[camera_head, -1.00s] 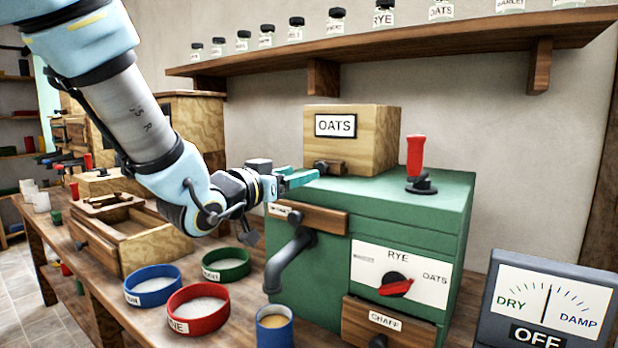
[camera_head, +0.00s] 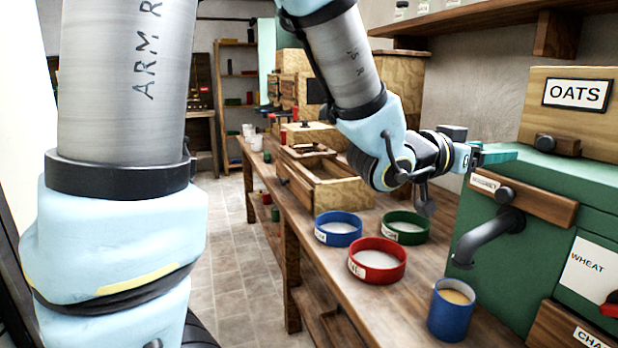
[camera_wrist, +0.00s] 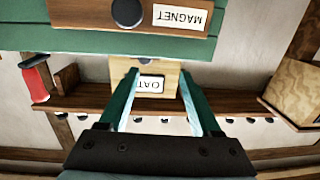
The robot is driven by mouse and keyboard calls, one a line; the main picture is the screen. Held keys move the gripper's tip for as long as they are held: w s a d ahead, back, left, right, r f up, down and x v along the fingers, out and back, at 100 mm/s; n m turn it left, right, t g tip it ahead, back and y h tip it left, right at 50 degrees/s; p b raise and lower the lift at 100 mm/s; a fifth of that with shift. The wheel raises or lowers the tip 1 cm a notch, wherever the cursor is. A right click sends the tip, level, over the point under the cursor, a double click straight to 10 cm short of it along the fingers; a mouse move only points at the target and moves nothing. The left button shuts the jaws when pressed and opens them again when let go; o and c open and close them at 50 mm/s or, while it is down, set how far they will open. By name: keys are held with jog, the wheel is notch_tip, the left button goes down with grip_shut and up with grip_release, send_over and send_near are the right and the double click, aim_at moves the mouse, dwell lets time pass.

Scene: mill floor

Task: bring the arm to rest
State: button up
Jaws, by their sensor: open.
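My gripper (camera_head: 500,155) is at the end of my arm, held above the bench beside the green mill (camera_head: 575,190). Its teal fingers point right, at about the height of the mill's top and close to the magnet drawer (camera_head: 525,198). In the wrist view the two fingers (camera_wrist: 158,78) stand apart with nothing between them. Beyond them the OATS hopper (camera_wrist: 152,84) shows upside down, and the magnet drawer (camera_wrist: 85,14) lies across the top of that view. The arm is bent at the elbow and reaches over the bench.
On the bench (camera_head: 415,305) stand a blue bowl (camera_head: 338,238), a green bowl (camera_head: 405,237), a red bowl (camera_head: 377,273) and a blue cup (camera_head: 450,318). A wooden box (camera_head: 350,196) stands behind. A wall shelf (camera_head: 490,35) runs above. Floor (camera_head: 235,270) is clear at left.

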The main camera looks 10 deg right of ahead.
jog(key=w+a+f+n+t+y+p, duration=0.1)
jog(key=w+a+f+n+y, duration=0.45)
jog(key=a, duration=0.55)
jog(key=w+a+f+n+t+y+p, duration=0.1)
jog(key=w+a+f+n+t+y, duration=0.1)
jog(key=w+a+f+y, duration=0.7)
jog(key=s+a+f+n+g+y+p, duration=0.1)
jog(key=s+a, duration=0.4)
jog(key=a, duration=0.6)
jog(key=s+a+f+n+g+y+p, duration=0.1)
jog(key=s+a+n+g, duration=0.3)
jog(key=a, duration=0.6)
jog(key=shift+s+a+f+n+g, duration=0.4)
jog(key=shift+s+f+g, duration=0.15)
jog(key=shift+s+g, duration=0.4)
